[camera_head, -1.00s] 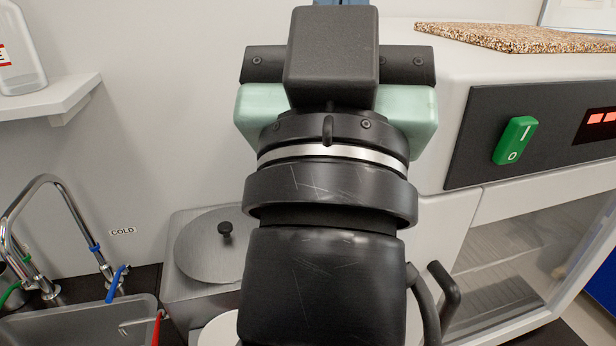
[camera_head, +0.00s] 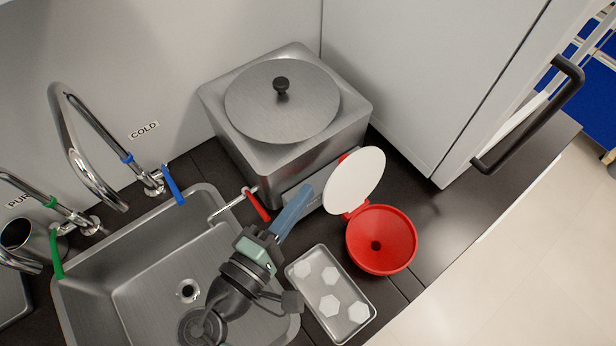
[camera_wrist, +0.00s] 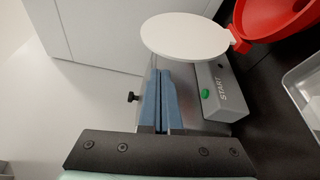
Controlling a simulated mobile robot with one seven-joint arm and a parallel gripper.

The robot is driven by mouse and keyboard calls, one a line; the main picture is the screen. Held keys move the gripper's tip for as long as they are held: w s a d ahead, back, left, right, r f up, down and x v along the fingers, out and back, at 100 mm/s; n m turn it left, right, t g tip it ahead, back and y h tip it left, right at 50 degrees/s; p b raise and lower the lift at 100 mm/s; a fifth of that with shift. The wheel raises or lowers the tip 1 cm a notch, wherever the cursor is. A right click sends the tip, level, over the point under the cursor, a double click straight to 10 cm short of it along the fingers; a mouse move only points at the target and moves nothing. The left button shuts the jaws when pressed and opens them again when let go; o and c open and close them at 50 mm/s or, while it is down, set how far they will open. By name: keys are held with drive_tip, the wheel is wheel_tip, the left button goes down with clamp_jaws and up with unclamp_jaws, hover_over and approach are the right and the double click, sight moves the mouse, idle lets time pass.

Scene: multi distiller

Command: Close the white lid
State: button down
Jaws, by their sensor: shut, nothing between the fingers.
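The white lid (camera_head: 355,180) is a round disc standing open, tilted up on a hinge beside the red funnel-shaped bowl (camera_head: 381,240), whose inside is uncovered. In the wrist view the lid (camera_wrist: 185,36) is at the top, with part of the red bowl (camera_wrist: 272,18) to its right. My gripper (camera_head: 304,192) has blue fingers, shut and empty, pointing up and right toward the left side of the lid. In the wrist view its fingertips (camera_wrist: 173,75) appear just below the lid; contact cannot be told.
A grey box with START and a green button (camera_wrist: 206,93) is beside the fingers. A metal distiller (camera_head: 350,112) stands behind. A tray with white hexagonal pieces (camera_head: 330,297) lies in front of the bowl. The sink (camera_head: 150,270) is left, a black-handled cabinet (camera_head: 440,80) right.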

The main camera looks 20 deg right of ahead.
sight(350, 178)
drive_tip(key=p+x, duration=0.1)
drive_tip(key=x, duration=0.7)
drive_tip(key=shift+w+d, duration=0.25)
drive_tip(key=shift+d, duration=0.1)
drive_tip(key=shift+s+a, duration=0.1)
drive_tip(key=shift+a, duration=0.1)
